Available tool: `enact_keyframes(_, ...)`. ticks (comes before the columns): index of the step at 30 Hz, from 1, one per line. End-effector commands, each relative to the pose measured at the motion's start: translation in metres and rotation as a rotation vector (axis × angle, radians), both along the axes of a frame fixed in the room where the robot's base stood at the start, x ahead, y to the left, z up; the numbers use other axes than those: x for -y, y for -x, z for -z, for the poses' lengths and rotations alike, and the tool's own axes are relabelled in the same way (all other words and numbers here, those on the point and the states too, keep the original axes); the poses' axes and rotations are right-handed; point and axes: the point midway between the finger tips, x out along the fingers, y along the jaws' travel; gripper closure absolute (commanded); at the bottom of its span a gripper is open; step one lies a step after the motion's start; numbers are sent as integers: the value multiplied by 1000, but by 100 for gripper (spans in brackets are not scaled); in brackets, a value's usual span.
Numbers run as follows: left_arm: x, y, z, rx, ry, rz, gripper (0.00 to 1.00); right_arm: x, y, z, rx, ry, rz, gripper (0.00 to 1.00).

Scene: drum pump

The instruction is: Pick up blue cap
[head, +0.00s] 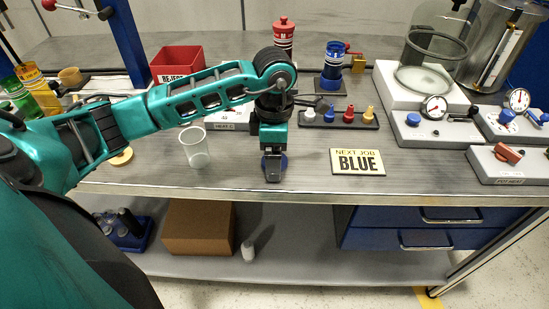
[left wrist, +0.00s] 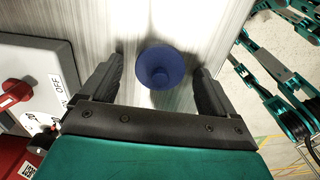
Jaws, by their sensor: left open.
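The blue cap (left wrist: 160,67) is a round blue disc with a small raised centre, seen from above in the left wrist view. It lies on the table between the two fingers of my left gripper (left wrist: 157,85), with a gap on each side. In the head view my left gripper (head: 273,177) points down near the table's front edge and hides most of the cap; a blue edge of the cap (head: 284,162) shows beside it. My left gripper is open and empty. My right gripper is not seen.
A clear cup (head: 194,147) stands left of the gripper. A yellow sign reading NEXT JOB BLUE (head: 358,162) lies to the right. Behind are a dark rack (head: 340,122) of small coloured pieces, a red reject bin (head: 178,62) and gauge equipment (head: 436,125).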

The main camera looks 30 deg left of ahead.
Motion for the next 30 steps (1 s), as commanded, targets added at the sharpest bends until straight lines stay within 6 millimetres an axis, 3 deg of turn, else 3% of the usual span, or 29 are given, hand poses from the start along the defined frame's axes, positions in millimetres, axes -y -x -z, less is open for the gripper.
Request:
enact_keyframes(2, 0, 0, 0, 0, 0, 0, 15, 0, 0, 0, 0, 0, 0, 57)
enact_keyframes(19, 0, 0, -1, 1, 1, 0, 69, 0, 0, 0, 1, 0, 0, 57)
enact_keyframes(30, 0, -1, -8, 2, 1, 1, 69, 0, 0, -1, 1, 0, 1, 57)
